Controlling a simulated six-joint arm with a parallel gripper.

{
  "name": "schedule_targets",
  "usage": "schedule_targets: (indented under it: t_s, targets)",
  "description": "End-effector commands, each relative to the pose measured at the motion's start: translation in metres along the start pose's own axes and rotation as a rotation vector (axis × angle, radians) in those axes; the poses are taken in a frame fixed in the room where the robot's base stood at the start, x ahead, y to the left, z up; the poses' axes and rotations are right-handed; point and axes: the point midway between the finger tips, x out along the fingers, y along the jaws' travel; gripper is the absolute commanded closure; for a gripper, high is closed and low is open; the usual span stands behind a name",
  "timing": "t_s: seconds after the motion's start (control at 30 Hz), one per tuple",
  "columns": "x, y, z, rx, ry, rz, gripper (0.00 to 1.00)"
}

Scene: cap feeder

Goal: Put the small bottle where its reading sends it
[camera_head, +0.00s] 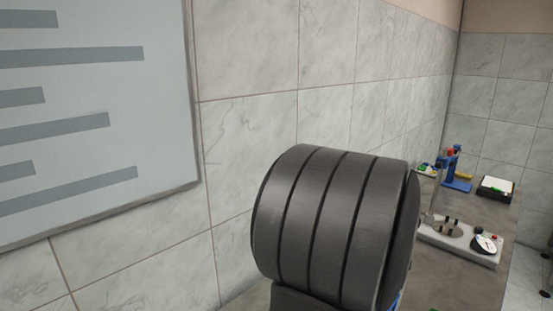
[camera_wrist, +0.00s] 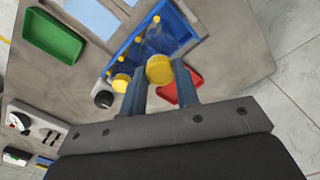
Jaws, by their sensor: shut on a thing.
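In the wrist view my gripper (camera_wrist: 160,72) is shut on a small bottle with a yellow cap (camera_wrist: 160,69). The cap sits between the two fingertips. A clear bottle body seems to extend beyond it, over the blue tray (camera_wrist: 185,22); whether it touches the tray I cannot tell. The gauge station (camera_head: 455,245), a pale base with a round dial (camera_head: 487,243) and dark posts, stands on the bench in the head view. It also shows at the left of the wrist view (camera_wrist: 38,128). The dial's reading is too small to read. The gripper is hidden in the head view.
Several yellow-capped items, one a large cap (camera_wrist: 121,82), are near the blue tray. A blue stand (camera_head: 456,175) is at the far end of the bench.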

Motion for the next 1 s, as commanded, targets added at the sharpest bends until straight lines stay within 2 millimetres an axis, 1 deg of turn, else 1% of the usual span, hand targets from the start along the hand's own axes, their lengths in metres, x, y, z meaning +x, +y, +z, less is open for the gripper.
schedule_targets:
  t_s: [1.0]
  targets:
    - [-0.052, 0.000, 0.000, 0.000, 0.002, 0.002, 0.92]
